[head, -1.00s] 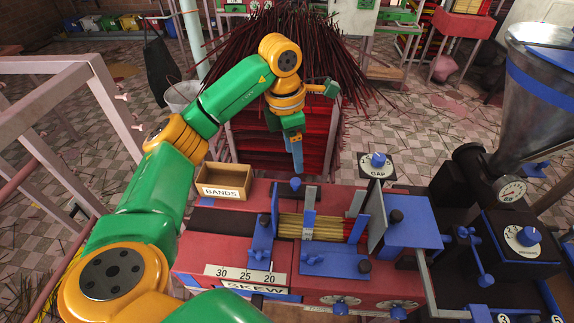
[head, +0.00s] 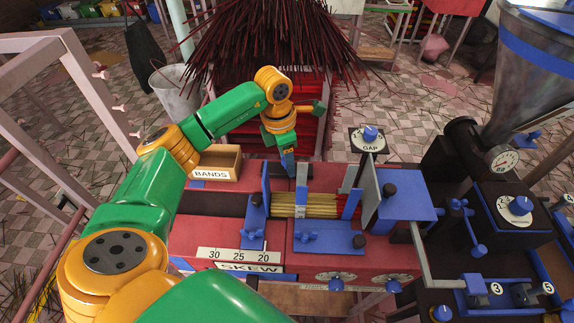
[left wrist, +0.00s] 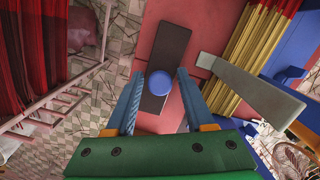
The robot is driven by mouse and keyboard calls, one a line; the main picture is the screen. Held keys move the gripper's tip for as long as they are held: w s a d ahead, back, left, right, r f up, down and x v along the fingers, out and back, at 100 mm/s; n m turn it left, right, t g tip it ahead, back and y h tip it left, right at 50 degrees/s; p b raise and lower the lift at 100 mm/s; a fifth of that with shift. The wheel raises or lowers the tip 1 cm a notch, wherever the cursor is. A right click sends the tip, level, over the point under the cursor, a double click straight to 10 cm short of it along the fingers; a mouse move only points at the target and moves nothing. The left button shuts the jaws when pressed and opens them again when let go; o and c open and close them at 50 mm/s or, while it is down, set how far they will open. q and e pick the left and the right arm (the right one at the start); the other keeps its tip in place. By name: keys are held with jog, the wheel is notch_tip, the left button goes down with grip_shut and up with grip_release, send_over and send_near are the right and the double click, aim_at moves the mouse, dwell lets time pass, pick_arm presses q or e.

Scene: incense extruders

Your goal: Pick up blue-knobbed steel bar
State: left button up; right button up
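In the left wrist view a round blue knob (left wrist: 159,84) stands on a dark grey bar (left wrist: 167,48) lying on the red bench top. My left gripper (left wrist: 157,76) is open, with one blue finger on each side of the knob. Clear gaps show between the knob and both fingers. In the head view my left gripper (head: 288,165) points down at the back edge of the red bench, just behind the bundle of yellow sticks (head: 300,205). There its fingers hide the knob. My right gripper is in neither view.
A wooden BANDS box (head: 215,163) stands left of the gripper. A grey upright plate (left wrist: 250,87) rises close to the right finger. The GAP dial (head: 370,140) and a blue-topped block (head: 405,195) are to the right. A stack of dark red sticks (head: 270,40) is behind.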

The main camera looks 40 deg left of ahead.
pick_arm(q)
grip_shut()
jog(key=shift+r, duration=0.1)
dwell(1.1)
